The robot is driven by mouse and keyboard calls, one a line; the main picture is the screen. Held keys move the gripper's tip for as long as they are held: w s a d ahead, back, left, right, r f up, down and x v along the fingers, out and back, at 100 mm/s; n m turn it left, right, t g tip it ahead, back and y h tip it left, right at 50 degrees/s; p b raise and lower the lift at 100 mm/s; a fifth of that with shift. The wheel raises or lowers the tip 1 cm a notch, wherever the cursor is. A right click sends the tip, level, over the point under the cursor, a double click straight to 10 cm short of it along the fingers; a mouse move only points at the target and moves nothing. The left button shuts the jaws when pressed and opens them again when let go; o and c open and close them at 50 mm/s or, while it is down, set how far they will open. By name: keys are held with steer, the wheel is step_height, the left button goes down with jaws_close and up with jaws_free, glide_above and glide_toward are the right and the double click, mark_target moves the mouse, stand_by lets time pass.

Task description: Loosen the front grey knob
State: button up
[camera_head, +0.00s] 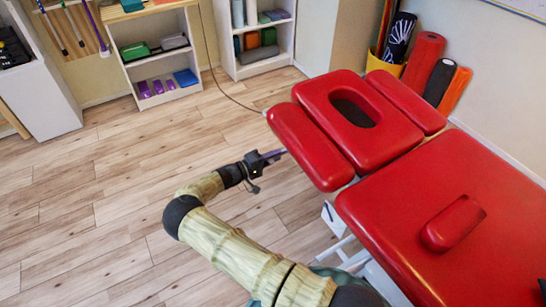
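A red padded treatment table (400,225) stands on the right. Its head section (380,145) has an oval face hole, with a narrow red pad on each side. My gripper (279,153) is beside the near-left narrow pad (305,145), at its outer edge. Its fingertips reach toward the pad; I cannot tell whether they touch anything. The fingers are small and dark here, so their opening does not show. I cannot make out the front grey knob; the pads, my gripper or my arm may hide it.
A small red cushion (453,223) lies on the table. A white shelf unit (155,65) with boxes and another shelf (258,50) stand at the back. Rolled mats (424,60) stand against the right wall. The wooden floor (100,190) is clear to the left.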

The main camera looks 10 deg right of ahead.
steer(key=shift+a, duration=0.1)
jaws_close()
